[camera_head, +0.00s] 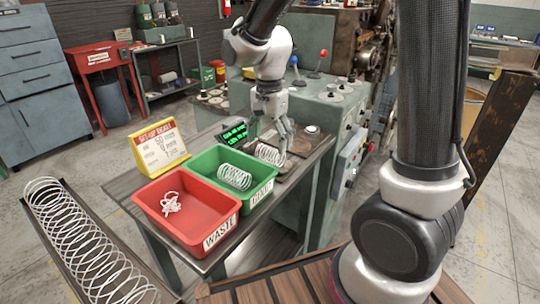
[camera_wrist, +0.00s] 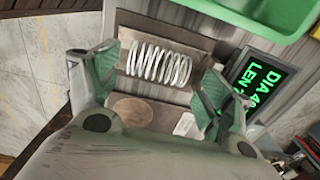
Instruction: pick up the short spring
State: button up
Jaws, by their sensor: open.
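A short white wire spring (camera_head: 269,154) lies on a flat brown plate (camera_head: 300,144) beside the green bin. In the wrist view the spring (camera_wrist: 158,65) lies lengthwise across the space between my fingers, on the plate (camera_wrist: 150,92). My gripper (camera_head: 281,143) points down over the plate, its fingers covering part of the spring's right end in the head view. In the wrist view my gripper (camera_wrist: 157,80) is open, with one green-padded finger towards each end of the spring. I cannot tell whether either finger touches it.
A green bin (camera_head: 208,158) holds another spring (camera_head: 234,177); a red bin (camera_head: 180,235) holds tangled wire (camera_head: 170,203). A lit display (camera_head: 236,132) stands near the plate. A long spring (camera_head: 85,247) lies in a trough at left.

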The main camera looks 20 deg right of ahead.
aim_at(269, 148)
notch_tip(269, 148, down, 4)
jog(key=shift+r, duration=0.25)
jog(key=c, duration=0.9)
jog(key=shift+o, duration=0.2)
notch_tip(269, 148, up, 10)
jog(key=shift+r, duration=0.1)
